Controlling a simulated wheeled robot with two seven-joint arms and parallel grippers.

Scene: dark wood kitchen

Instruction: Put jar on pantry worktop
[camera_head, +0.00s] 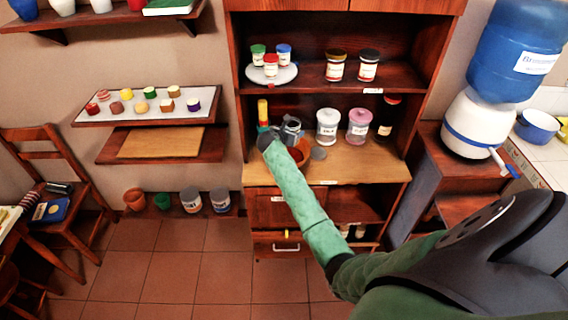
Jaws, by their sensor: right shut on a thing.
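The pantry worktop (350,173) is the light wood surface in the open dark wood cabinet. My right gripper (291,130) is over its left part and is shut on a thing. The gripper and arm hide that thing, so I cannot tell which it is. A jar with a white lid (327,127) and a jar with a pink lid (358,126) stand upright at the back of the worktop. A dark jar with a red lid (386,121) is at the right. My left gripper is out of view.
A yellow-topped bottle (262,108) stands left of the gripper. A terracotta bowl (301,153) and a grey disc (318,153) are close to it. The upper shelf holds more jars (335,66) and a round white tray (287,78). The worktop's front right is clear.

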